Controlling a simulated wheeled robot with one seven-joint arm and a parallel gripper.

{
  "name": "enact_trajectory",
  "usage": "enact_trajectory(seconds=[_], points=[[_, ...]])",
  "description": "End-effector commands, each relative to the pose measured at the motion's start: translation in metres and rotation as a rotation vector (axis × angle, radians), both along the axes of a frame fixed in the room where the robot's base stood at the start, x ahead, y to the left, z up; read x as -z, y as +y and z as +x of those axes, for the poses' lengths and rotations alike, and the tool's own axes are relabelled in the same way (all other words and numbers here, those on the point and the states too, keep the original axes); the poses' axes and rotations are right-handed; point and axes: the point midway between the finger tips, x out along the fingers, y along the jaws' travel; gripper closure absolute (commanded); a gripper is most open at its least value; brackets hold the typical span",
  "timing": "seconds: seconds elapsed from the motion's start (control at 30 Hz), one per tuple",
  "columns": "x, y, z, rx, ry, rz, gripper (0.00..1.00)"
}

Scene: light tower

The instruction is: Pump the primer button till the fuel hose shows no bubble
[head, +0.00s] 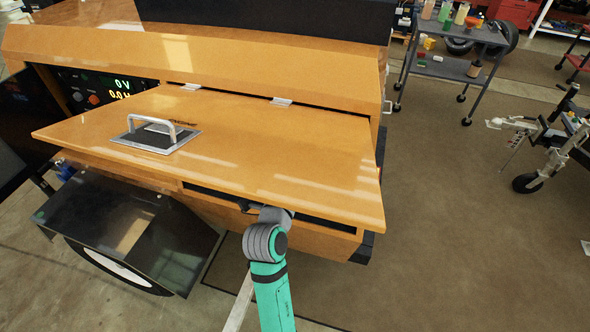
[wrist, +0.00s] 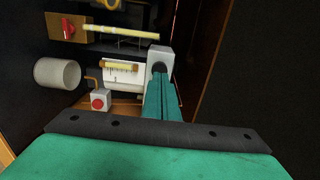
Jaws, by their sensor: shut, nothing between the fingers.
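In the wrist view my gripper (wrist: 160,80) is shut, its two teal fingers side by side. The fingertips are at a grey block (wrist: 161,56) with a dark round part (wrist: 159,69), which looks like the primer button. They overlap its lower edge; I cannot tell whether they press it. A pale yellow, see-through hose (wrist: 120,32) runs right from a brown block with a red knob (wrist: 68,29). No bubble can be made out at this size. In the head view the gripper is hidden under the raised orange panel (head: 270,140).
Around the fingers are a white cylinder (wrist: 57,73), a small box with a red button (wrist: 100,102), and a white plate with a short amber tube (wrist: 121,67). A dark wall stands close on the right.

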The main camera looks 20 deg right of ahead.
Motion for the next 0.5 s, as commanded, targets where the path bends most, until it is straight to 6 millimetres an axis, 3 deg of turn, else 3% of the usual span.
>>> enact_trajectory(seconds=[0.23, 0.5], points=[[0.0, -0.017, 0.025, 0.0, -0.001, 0.001, 1.0], [0.0, -0.021, 0.03, 0.001, 0.0, 0.0, 1.0]])
